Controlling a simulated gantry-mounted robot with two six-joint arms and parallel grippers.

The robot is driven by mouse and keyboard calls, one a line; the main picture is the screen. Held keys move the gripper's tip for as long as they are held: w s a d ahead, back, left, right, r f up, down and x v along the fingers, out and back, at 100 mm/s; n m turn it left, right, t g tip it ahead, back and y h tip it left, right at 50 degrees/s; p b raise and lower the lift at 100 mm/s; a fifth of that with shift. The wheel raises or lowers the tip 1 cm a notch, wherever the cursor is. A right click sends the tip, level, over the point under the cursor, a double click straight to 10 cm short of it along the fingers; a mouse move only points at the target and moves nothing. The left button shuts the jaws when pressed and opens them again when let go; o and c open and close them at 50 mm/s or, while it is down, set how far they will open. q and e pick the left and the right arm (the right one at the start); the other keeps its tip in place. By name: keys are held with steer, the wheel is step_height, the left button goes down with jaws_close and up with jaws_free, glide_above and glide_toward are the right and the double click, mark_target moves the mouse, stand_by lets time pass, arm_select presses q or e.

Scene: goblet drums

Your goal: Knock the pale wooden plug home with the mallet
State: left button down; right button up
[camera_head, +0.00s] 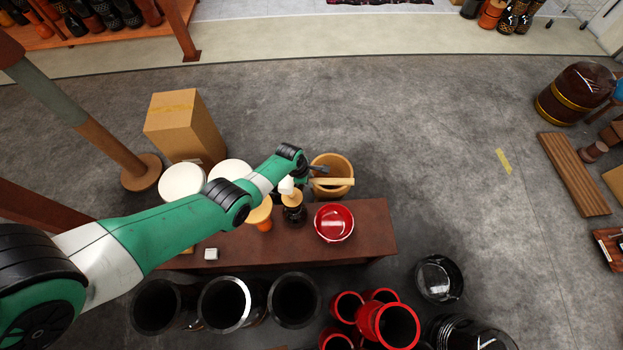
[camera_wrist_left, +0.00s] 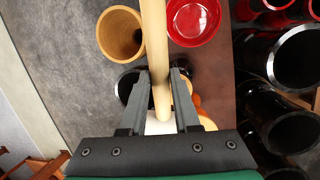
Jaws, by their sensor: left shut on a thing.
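My left gripper (camera_head: 318,171) is shut on a pale wooden rod (camera_head: 335,182), which looks like the mallet's handle. In the left wrist view the rod (camera_wrist_left: 155,40) passes between the fingers of my left gripper (camera_wrist_left: 162,80). A white part (camera_head: 286,186), perhaps the mallet's head, sits at the rod's left; it is partly hidden. The rod is over a tan wooden bucket (camera_head: 344,166), which also shows in the left wrist view (camera_wrist_left: 120,34). I cannot make out the pale wooden plug. My right gripper is not in view.
A brown bench (camera_head: 375,225) carries a red bowl (camera_head: 334,222), a dark drum (camera_head: 294,214), an orange drum (camera_head: 263,226) and a small whitish block (camera_head: 211,254). A cardboard box (camera_head: 185,125) stands behind. Black cylinders (camera_head: 223,303) line the front.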

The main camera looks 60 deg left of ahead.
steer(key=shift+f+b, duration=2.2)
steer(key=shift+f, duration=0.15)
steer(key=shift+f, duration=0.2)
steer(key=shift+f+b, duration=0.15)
steer(key=shift+b, duration=0.2)
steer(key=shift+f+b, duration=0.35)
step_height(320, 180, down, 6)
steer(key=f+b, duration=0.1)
steer(key=b, duration=0.6)
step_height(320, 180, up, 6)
steer(key=p, duration=0.6)
